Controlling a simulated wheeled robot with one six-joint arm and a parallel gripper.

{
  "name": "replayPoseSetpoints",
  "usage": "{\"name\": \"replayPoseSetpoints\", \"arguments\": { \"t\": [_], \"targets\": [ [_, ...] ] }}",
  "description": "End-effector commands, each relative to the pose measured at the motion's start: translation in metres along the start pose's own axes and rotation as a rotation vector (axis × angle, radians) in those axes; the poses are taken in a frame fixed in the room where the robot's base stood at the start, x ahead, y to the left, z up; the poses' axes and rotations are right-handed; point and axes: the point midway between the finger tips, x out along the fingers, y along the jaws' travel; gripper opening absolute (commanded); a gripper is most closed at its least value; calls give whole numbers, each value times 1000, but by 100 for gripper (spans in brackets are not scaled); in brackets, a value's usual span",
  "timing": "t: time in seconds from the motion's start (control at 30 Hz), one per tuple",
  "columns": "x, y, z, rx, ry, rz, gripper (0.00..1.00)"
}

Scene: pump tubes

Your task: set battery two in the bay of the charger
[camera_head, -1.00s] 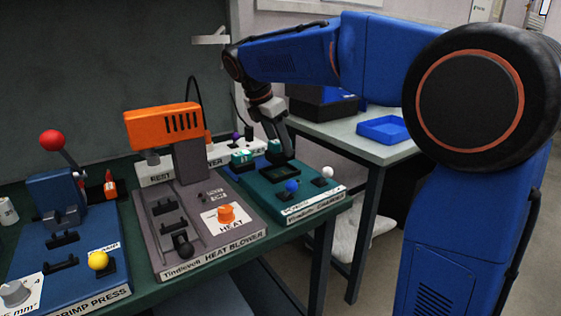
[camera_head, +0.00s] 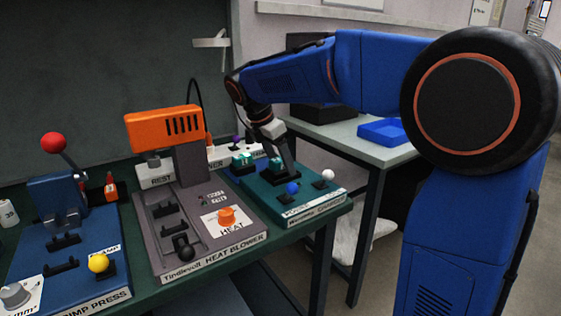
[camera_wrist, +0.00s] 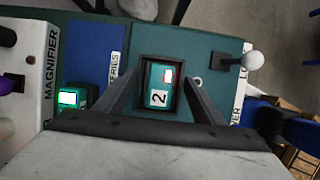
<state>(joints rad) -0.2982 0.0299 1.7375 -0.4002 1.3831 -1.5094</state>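The teal charger (camera_head: 260,190) stands at the right end of the bench. My gripper (camera_wrist: 161,78) is low over the bay, with one finger on each side of battery two. Dark gaps show between fingers and battery, so the gripper looks open. In the head view my gripper (camera_head: 287,168) partly hides the bay.
Another teal battery (camera_wrist: 70,98) with a green-lit display sits on the blue area beside the bay. A white-knobbed lever (camera_head: 328,174) and a blue knob (camera_head: 292,188) stand at the charger's front. The heat blower (camera_head: 165,127) stands to the left.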

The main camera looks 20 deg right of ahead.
Motion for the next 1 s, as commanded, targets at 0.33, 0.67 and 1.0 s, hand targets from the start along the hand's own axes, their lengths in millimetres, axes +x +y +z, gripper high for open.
{"name": "replayPoseSetpoints", "arguments": {
  "t": [0.33,0.67,1.0],
  "targets": [
    [-4,0,1,0,0,0,62],
    [-57,1,1,-1,0,3,62],
    [-111,0,1,0,0,1,62]
  ]
}}
